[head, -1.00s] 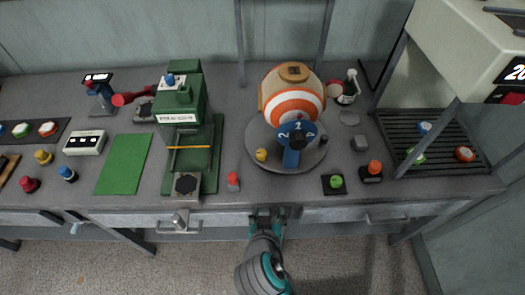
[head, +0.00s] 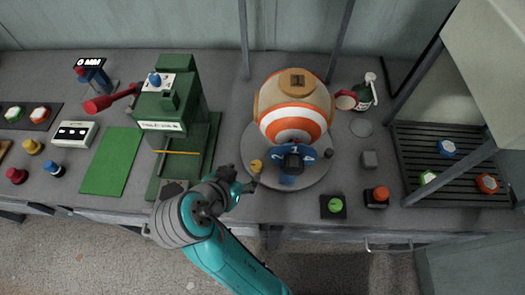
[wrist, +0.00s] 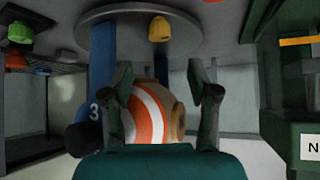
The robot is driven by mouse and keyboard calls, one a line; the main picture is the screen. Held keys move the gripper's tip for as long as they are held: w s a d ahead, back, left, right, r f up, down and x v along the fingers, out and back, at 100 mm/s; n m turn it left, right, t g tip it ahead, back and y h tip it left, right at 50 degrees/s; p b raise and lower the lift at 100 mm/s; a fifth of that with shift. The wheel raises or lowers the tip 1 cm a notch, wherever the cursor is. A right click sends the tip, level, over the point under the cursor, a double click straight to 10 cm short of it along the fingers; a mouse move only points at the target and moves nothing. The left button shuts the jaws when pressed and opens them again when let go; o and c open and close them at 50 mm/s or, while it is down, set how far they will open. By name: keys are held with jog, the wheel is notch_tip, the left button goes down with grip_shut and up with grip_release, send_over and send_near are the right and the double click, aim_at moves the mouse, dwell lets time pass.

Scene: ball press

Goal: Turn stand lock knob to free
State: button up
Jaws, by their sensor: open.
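The round grey stand (head: 318,172) carries a tan, white and orange ball (head: 290,105). A small yellow knob (head: 256,166) sits at the stand's left front; it also shows at the top of the wrist view (wrist: 158,28). A blue numbered plate with a black knob (head: 293,163) is at the ball's front. No label shows which knob is the stand lock. My gripper (head: 240,182) is open and empty just left of the stand, close to the yellow knob. In the wrist view the yellow knob appears beyond and between the open fingers (wrist: 165,85), apart from them.
A green press (head: 172,110) with a red handle stands left of the stand. A bottle (head: 364,96) stands behind right. The bench's front edge runs below my gripper.

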aim_at(256, 165)
jog(key=x, duration=1)
jog(key=shift+w+d+f, duration=0.1)
jog(key=shift+w+f, duration=0.15)
jog(key=shift+f, duration=0.05)
grip_shut()
